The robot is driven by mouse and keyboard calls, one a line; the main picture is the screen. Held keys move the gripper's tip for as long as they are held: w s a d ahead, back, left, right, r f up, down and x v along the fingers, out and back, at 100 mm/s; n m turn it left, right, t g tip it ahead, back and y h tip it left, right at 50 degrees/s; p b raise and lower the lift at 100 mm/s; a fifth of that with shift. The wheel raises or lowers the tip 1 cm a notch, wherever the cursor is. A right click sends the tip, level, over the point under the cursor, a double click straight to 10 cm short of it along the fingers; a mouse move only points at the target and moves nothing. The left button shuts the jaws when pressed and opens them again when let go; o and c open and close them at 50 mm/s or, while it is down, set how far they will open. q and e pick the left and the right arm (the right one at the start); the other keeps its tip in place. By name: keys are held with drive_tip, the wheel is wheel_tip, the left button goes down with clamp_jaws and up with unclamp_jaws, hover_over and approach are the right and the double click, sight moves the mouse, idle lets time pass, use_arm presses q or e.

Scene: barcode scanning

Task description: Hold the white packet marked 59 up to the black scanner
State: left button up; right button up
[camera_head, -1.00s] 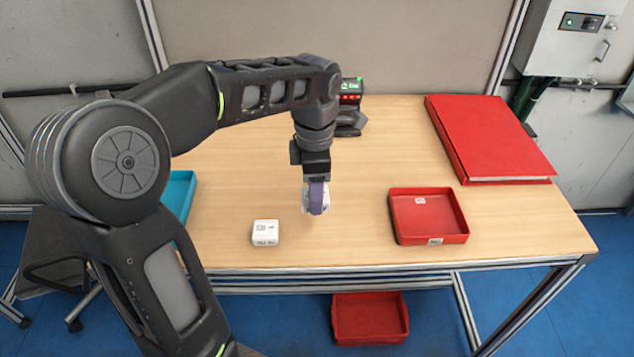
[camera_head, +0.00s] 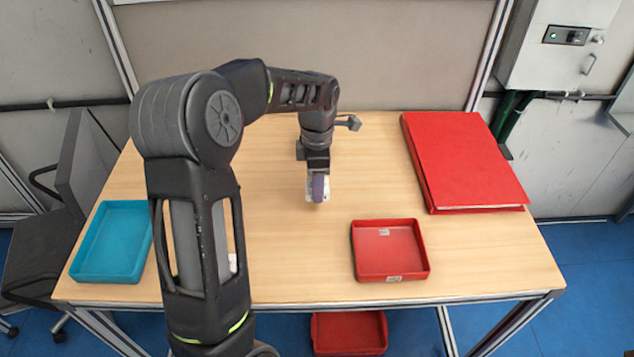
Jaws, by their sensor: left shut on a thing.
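My left gripper (camera_head: 318,180) is shut on a white packet (camera_head: 310,196) and holds it over the middle of the table. The number on this packet cannot be read; a purple-grey piece covers much of it. A second white packet (camera_head: 232,263) lies on the table at the left, almost wholly hidden behind my left arm. The black scanner is mostly hidden behind my arm at the back; a small dark grey part (camera_head: 349,122), likely its own, sticks out to the right. My right gripper is not in view.
Another red tray (camera_head: 349,335) is below. The table's middle is clear.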

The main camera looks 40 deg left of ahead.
use_arm(q)
drive_tip(key=shift+w, duration=0.1)
drive_tip(key=shift+w+a+f+b, duration=0.2)
drive_tip(key=shift+w+a+f, duration=0.3)
drive_tip(key=shift+w+f, duration=0.25)
drive_tip(key=shift+w+a+f+b, duration=0.2)
drive_tip(key=shift+w+a+f, duration=0.35)
drive_tip(key=shift+f, duration=0.35)
drive_tip(key=shift+w+a+f+b, duration=0.2)
drive_tip(key=shift+w+a+f, duration=0.35)
drive_tip(key=shift+f, duration=0.25)
drive_tip(key=shift+d, duration=0.1)
